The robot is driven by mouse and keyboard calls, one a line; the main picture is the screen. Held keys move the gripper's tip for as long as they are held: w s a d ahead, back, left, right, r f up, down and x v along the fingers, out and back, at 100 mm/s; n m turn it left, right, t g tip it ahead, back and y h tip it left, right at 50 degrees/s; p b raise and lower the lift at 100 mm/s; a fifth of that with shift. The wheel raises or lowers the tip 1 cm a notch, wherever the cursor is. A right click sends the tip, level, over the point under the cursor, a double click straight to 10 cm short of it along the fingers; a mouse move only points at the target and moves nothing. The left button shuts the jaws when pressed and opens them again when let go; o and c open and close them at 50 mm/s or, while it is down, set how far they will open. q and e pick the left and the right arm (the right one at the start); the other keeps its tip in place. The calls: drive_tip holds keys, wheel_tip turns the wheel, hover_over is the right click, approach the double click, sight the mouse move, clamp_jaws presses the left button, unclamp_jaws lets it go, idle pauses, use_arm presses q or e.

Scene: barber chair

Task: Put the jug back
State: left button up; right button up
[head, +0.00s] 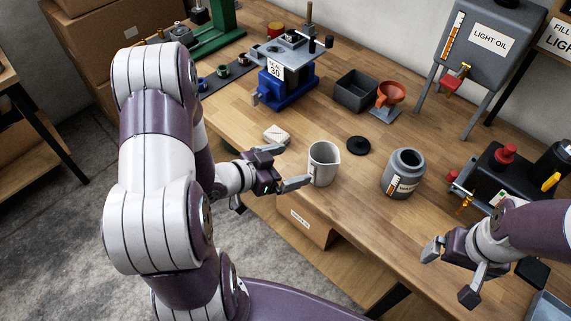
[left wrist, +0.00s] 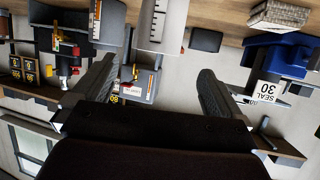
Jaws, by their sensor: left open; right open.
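The pale grey jug (head: 323,163) stands upright on the wooden workbench, near its front edge. In the left wrist view, the jug (left wrist: 153,24) shows dark scale marks and lies ahead of the space between the fingers. My left gripper (head: 284,167) is open and empty, just left of the jug. Its nearer fingertip overlaps the jug's lower left side in the head view; I cannot tell whether they touch. My right gripper (head: 450,272) is open and empty at the bench's front right, away from the jug.
A grey open pot (head: 403,173) stands right of the jug, with a black lid (head: 358,145) behind. A small pale block (head: 276,134) lies behind my left gripper. A grey bin (head: 356,91), red funnel (head: 390,95) and blue press (head: 287,85) stand farther back.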

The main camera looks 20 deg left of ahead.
use_arm(q)
drive_tip(key=a+n+g+y, duration=0.2)
drive_tip(key=a+g+y, duration=0.15)
drive_tip(key=y, duration=0.25)
drive_tip(key=s+d+r+n+g, duration=0.1)
drive_tip(key=s+d+n+g, duration=0.1)
drive_tip(key=s, duration=0.3)
drive_tip(key=s+d+r+n+g+y, duration=0.1)
drive_tip(key=s+d+r+n+g, duration=0.1)
drive_tip(key=s+d+g, duration=0.1)
drive_tip(key=shift+s+r+g, duration=0.15)
drive_tip(key=shift+s+g, duration=0.5)
drive_tip(key=shift+s, duration=0.4)
